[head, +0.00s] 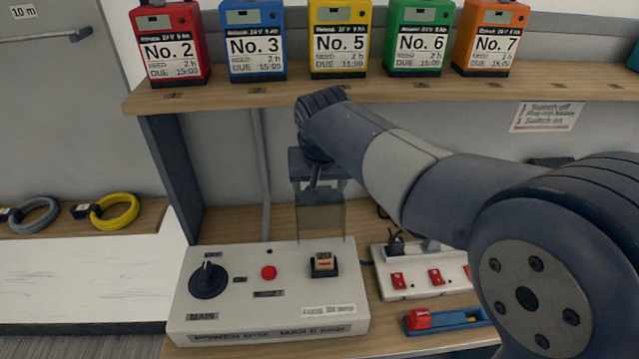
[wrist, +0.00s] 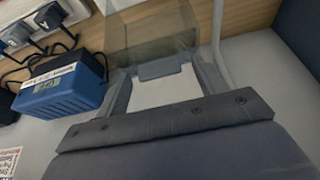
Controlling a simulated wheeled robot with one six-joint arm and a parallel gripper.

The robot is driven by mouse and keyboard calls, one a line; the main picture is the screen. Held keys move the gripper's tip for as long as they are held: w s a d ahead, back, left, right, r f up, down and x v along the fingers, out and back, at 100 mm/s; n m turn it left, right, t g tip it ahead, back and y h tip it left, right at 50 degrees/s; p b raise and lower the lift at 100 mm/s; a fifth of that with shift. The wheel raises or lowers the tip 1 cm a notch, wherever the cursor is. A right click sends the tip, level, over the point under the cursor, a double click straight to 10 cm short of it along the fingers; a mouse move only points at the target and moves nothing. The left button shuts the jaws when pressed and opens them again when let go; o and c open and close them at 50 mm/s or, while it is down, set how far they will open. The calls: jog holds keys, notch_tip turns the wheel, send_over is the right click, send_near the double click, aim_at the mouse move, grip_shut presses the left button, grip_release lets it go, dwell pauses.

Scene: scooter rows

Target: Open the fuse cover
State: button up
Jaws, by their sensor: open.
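The power box (head: 215,318) is a white slab on the lower bench, with a black knob (head: 208,278), a red button (head: 268,272) and a fuse marked 20 (head: 323,264). The clear, smoky fuse cover (head: 322,218) stands raised, about upright, behind the fuse, which lies uncovered. In the wrist view a see-through panel (wrist: 150,35), seemingly the cover, lies ahead of the fingers. My gripper (head: 319,188) points down at the cover's upper edge with its jaws open; it also shows in the wrist view (wrist: 165,80). I cannot tell whether it touches the cover.
Right of the box are a white power strip (head: 405,293) with red switches and a blue tray (head: 470,318) with a red part. Several numbered batteries, such as No. 5 (head: 340,40), stand on the shelf (head: 400,92) above. Coiled cables (head: 115,211) lie left.

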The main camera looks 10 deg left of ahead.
jog(key=shift+f, duration=0.1)
jog(key=c, duration=1.4)
jog(key=shift+s+d+t+b, duration=0.15)
jog(key=shift+s+t+b, duration=0.3)
jog(key=shift+b, duration=0.7)
jog(key=shift+s+d+r, duration=0.15)
jog(key=shift+s+r, duration=0.15)
jog(key=shift+s, duration=0.4)
jog(key=shift+s+d, duration=0.1)
jog(key=shift+s, duration=0.15)
jog(key=o, duration=1.4)
jog(key=shift+r, duration=0.1)
